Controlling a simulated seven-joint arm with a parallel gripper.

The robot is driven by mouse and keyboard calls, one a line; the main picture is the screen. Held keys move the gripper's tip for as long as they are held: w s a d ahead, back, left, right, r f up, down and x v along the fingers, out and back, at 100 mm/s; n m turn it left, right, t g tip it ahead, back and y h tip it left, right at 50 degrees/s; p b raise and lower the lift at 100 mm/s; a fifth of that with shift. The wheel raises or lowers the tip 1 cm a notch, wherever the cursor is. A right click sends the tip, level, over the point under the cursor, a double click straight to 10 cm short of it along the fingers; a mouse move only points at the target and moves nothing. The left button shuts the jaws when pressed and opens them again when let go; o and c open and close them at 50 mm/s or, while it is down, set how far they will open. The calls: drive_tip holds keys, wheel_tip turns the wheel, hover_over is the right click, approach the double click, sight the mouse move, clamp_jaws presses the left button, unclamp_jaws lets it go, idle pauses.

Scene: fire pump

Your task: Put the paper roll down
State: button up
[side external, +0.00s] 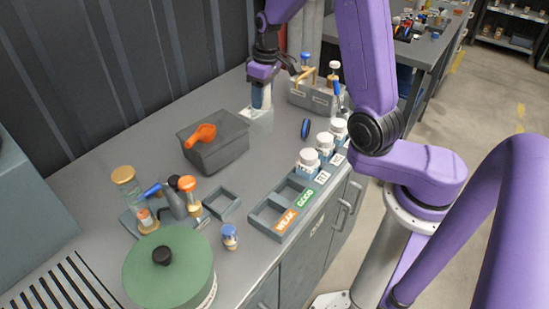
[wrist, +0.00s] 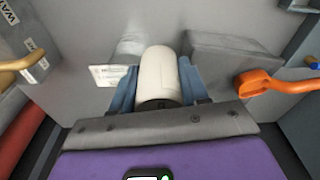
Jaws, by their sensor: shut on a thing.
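The paper roll (wrist: 158,75) is a white cylinder in the middle of the wrist view, between the two blue fingers of my gripper (wrist: 157,86). The gripper is shut on it. In the side view my gripper (side external: 261,98) points down near the back of the grey bench, and its fingers hide most or all of the roll there. A pale patch (side external: 257,118) lies on the bench just below the fingers. I cannot tell whether the roll touches the bench.
A dark grey box (side external: 213,148) with an orange handled thing (side external: 201,135) stands left of my gripper. A grey stand (side external: 316,97) with brass-handled parts is close on the right. A green round lid (side external: 170,272) is front left.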

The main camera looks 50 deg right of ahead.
drive_tip(key=s+a+f+m, duration=0.2)
drive_tip(key=s+a+f, duration=0.3)
drive_tip(key=s, duration=0.3)
drive_tip(key=shift+a+f, duration=0.15)
drive_tip(key=shift+a, duration=0.05)
idle(1.5)
